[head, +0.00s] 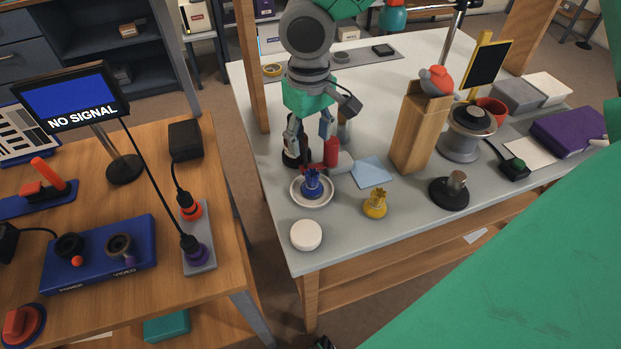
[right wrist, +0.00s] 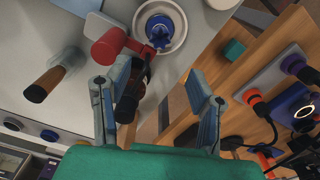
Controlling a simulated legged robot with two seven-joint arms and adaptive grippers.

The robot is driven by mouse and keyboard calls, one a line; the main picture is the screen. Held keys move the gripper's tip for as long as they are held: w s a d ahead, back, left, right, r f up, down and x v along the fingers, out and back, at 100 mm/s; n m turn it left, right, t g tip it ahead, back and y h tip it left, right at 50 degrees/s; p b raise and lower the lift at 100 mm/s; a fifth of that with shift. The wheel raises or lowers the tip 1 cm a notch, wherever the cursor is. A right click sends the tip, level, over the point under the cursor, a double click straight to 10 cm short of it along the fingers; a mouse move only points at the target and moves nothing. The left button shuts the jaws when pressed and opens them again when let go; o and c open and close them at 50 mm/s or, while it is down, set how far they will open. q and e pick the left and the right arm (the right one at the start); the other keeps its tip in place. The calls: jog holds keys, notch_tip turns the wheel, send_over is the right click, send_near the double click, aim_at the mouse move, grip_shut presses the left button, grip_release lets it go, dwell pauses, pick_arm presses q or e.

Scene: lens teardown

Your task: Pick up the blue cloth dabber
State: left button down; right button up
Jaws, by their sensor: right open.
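The blue cloth dabber (head: 312,184) appears to be the blue tufted piece standing in a small white dish (head: 296,196) near the left end of the grey-topped table. In the right wrist view the dabber (right wrist: 160,30) shows at top centre, beyond my fingertips. My right gripper (head: 310,138) is behind the dish in the head view, its fingers pointing down. In the wrist view my right gripper (right wrist: 155,95) is open, with a dark bottle-like object (right wrist: 131,92) showing between the fingers. It does not touch the dabber. My left gripper is not in view.
A white round lid (head: 306,235), a yellow tufted piece (head: 375,205) and a pale blue cloth (head: 371,171) lie nearby. A tall wooden block (head: 410,140) stands to the right. The front table edge is close.

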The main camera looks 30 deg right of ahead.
aim_at(314, 170)
jog(key=f, duration=0.1)
jog(key=a+f, duration=0.1)
jog(key=f, duration=0.3)
jog(key=shift+a+f+b, duration=0.25)
jog(key=shift+b, duration=0.05)
jog(key=shift+d+f, duration=0.2)
jog(key=f, duration=0.1)
jog(key=d+f, duration=0.1)
jog(key=f, duration=0.1)
jog(key=d+f, duration=0.1)
jog(key=shift+f, duration=0.4)
jog(key=shift+a+f, duration=0.1)
jog(key=shift+f, duration=0.15)
jog(key=shift+a, duration=0.2)
jog(key=shift+a+r, duration=0.15)
jog(key=shift+a, duration=0.15)
jog(key=c, duration=1)
jog(key=shift+s+d, duration=0.1)
jog(key=shift+d, duration=0.3)
jog(key=r, duration=0.9)
jog(key=shift+a+p, duration=0.25)
jog(key=shift+p, duration=0.1)
jog(key=shift+d+r, duration=0.15)
jog(key=shift+r, duration=0.25)
